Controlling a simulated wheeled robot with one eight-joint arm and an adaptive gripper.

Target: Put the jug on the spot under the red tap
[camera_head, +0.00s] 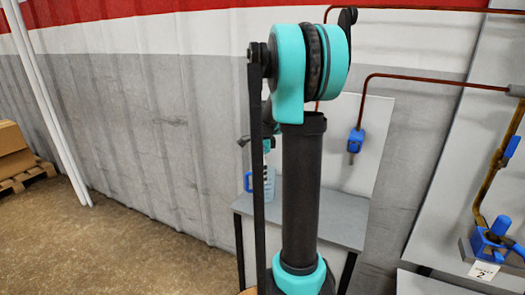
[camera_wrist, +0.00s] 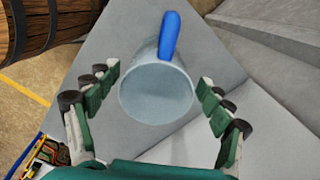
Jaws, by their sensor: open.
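The jug (camera_wrist: 155,92) is clear, with a blue handle, and in the wrist view it lies between the two fingers of my gripper (camera_wrist: 157,84). The fingers are open, with a gap on both sides of the jug. In the head view the jug (camera_head: 269,188) stands upright on a grey table (camera_head: 340,218), partly hidden by my arm. Part of my gripper shows just above it. A tap with a blue body (camera_head: 355,141) hangs from a reddish pipe right of my arm. I cannot make out a red tap or the spot under one.
A blue valve (camera_head: 491,240) with a label marked 2 is at the right. Boxes on a pallet (camera_head: 16,158) stand at the far left. The wrist view shows a wooden barrel (camera_wrist: 45,28) and a box of tools (camera_wrist: 45,155). Open floor lies left of the table.

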